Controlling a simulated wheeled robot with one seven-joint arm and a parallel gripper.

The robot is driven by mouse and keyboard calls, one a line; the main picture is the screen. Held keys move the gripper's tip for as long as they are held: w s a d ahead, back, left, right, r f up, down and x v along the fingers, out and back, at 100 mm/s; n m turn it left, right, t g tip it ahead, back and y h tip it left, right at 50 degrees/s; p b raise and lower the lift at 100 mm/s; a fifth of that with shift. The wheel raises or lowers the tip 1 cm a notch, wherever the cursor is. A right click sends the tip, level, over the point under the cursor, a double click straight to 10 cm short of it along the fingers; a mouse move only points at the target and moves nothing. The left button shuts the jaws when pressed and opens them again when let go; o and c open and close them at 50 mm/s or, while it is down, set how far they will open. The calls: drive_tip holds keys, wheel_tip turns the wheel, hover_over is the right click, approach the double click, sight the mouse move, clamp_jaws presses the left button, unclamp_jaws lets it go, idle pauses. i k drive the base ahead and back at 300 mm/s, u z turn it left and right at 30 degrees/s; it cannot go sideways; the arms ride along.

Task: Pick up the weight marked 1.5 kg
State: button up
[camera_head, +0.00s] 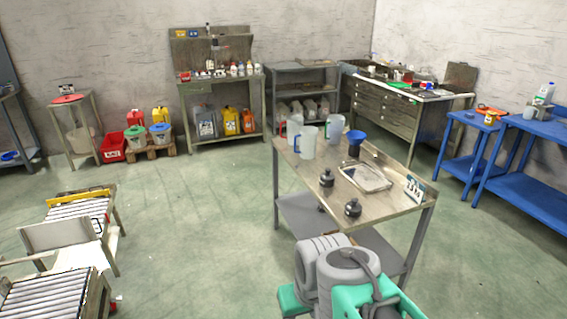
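Two small dark weights with knobbed tops stand on the metal table in front of me. One weight (327,179) is near the table's left edge, and the other weight (352,209) is closer to me, near the front edge. Any markings on them are too small to read, so I cannot tell which is 1.5 kg. A small dark thing (321,209) shows just below the table's edge; I cannot tell what it is. My grey and green arm parts fill the bottom of the view beside the table. My gripper's fingers do not show.
The table (392,203) also holds translucent jugs (308,142), a blue funnel (356,138), a metal tray (378,181) and an upright sign (415,188). A roller conveyor (75,208) stands at left, blue benches (530,125) at right. The green floor left of the table is clear.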

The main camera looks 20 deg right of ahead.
sight(327, 178)
drive_tip(key=u, duration=0.15)
drive_tip(key=i, duration=2.35)
drive_tip(key=z, duration=0.15)
